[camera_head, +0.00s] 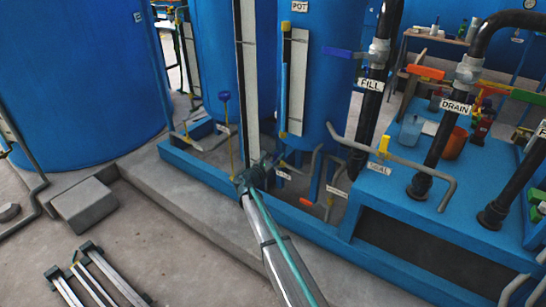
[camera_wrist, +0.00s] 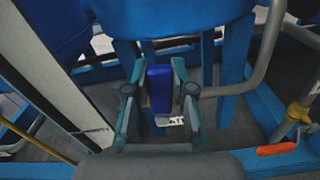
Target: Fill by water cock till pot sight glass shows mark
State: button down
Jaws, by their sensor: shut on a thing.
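The blue pot (camera_head: 325,85), labelled POT, stands upright behind my arm. Its sight glass (camera_head: 283,95) is a thin tube beside a pale board (camera_head: 297,82); the water level and mark are too small to read. My gripper (camera_head: 252,178) is low in front of the pot. In the wrist view its fingers (camera_wrist: 160,100) are shut on a blue cock handle (camera_wrist: 160,82). A white label (camera_wrist: 170,121), only partly visible, lies just below the handle. The handle is hidden by my gripper in the head view.
Black pipes labelled FILL (camera_head: 370,84) and DRAIN (camera_head: 455,107) rise at the right, with a blue lever (camera_head: 338,52) and an orange lever (camera_head: 426,72). A bent grey pipe (camera_wrist: 262,60) passes right of my gripper. A concrete block (camera_head: 84,208) lies on the left floor.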

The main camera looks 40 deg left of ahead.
jog(key=c, duration=1)
grip_release()
jog(key=shift+o, duration=0.2)
jog(key=s, duration=1.2)
jog(key=shift+d, duration=0.15)
